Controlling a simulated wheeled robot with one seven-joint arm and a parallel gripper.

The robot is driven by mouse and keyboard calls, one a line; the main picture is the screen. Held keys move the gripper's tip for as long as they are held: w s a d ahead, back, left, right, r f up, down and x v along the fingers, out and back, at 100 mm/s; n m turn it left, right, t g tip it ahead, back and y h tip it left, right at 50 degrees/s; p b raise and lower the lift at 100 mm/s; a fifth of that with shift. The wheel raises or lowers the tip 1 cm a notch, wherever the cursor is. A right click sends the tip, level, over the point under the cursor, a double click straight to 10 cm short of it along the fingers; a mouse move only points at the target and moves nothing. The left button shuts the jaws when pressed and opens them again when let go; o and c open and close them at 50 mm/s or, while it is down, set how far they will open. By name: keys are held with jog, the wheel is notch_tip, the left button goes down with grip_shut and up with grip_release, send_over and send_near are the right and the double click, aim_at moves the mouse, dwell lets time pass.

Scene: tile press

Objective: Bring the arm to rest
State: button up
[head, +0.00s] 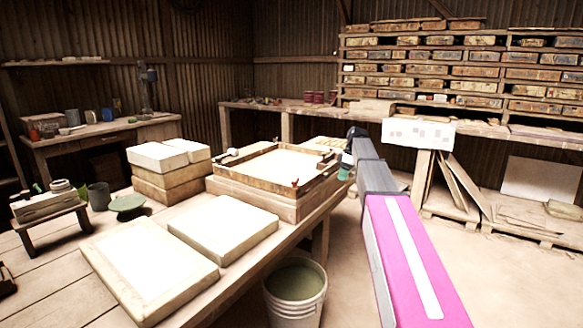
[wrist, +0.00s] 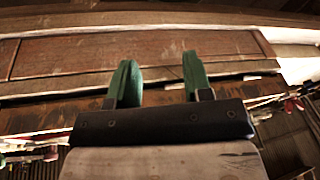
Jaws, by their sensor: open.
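My arm, with a pink and grey link, reaches from the lower right into the middle of the head view. My gripper (head: 344,172) is at its far end beside the right edge of the wooden frame press, mostly hidden behind the arm. In the wrist view my gripper (wrist: 158,80) shows two green fingers standing apart with nothing between them. Beyond the fingers are brown wooden boards (wrist: 140,50).
The workbench (head: 60,255) carries two pale slabs (head: 225,227), stacked blocks (head: 170,185) and a wooden frame press (head: 255,190). A bucket (head: 295,290) stands on the floor at its right side.

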jog(key=s+a+f+m+h, duration=0.1)
jog(key=s+f+m, duration=0.6)
jog(key=s+f, duration=0.7)
jog(key=s+a+f+m+h, duration=0.2)
jog(key=s+f+m, duration=0.5)
jog(key=s+f, duration=0.7)
jog(key=s, duration=0.7)
jog(key=shift+a+f+m+t, duration=0.15)
jog(key=shift+f+m+t, duration=0.15)
jog(key=shift+m, duration=0.1)
